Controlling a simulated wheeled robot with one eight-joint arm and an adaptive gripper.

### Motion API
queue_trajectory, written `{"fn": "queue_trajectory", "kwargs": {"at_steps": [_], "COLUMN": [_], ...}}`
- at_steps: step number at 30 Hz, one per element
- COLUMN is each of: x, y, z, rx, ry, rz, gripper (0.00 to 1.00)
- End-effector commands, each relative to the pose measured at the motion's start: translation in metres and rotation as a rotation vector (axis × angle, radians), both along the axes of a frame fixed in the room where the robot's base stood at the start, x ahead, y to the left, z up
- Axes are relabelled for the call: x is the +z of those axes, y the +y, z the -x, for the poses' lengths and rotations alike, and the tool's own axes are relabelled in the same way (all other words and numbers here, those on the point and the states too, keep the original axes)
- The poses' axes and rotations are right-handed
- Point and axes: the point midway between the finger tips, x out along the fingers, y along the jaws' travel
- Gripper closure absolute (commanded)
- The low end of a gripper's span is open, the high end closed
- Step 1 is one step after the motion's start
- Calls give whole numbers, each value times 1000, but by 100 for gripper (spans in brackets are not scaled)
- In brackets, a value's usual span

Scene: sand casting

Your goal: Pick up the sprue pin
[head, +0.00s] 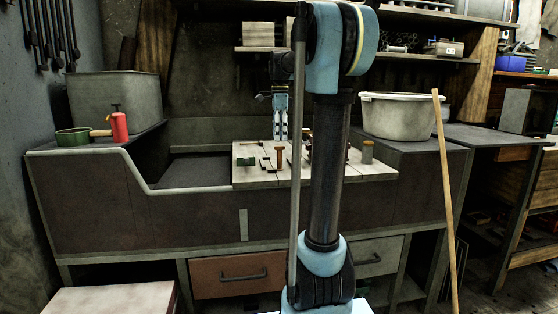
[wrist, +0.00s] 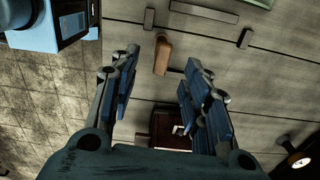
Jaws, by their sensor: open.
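A short tan-brown peg, which looks like the sprue pin (wrist: 162,48), shows on the pale plank board in the wrist view. A small brown upright shape in the head view (head: 279,157) appears to be the same peg. My gripper (wrist: 163,72) points down over the board with its blue-padded fingers apart and nothing held between them. The peg lies in line with the gap between the fingertips; whether they are level with it I cannot tell. In the head view my gripper (head: 281,131) hangs above the board, partly beside my own arm.
A dark reddish box (wrist: 168,125) sits below the gripper's gap in the wrist view. A round-topped object (head: 367,152) stands at the board's right. A white tub (head: 398,116) stands behind it.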

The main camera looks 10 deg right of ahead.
Motion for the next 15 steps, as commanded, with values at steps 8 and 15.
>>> {"fn": "queue_trajectory", "kwargs": {"at_steps": [8, 15], "x": [-43, -56], "y": [0, 0], "z": [0, 0], "rx": [1, 1], "ry": [0, 0], "rz": [0, 0], "gripper": [57, 57]}}
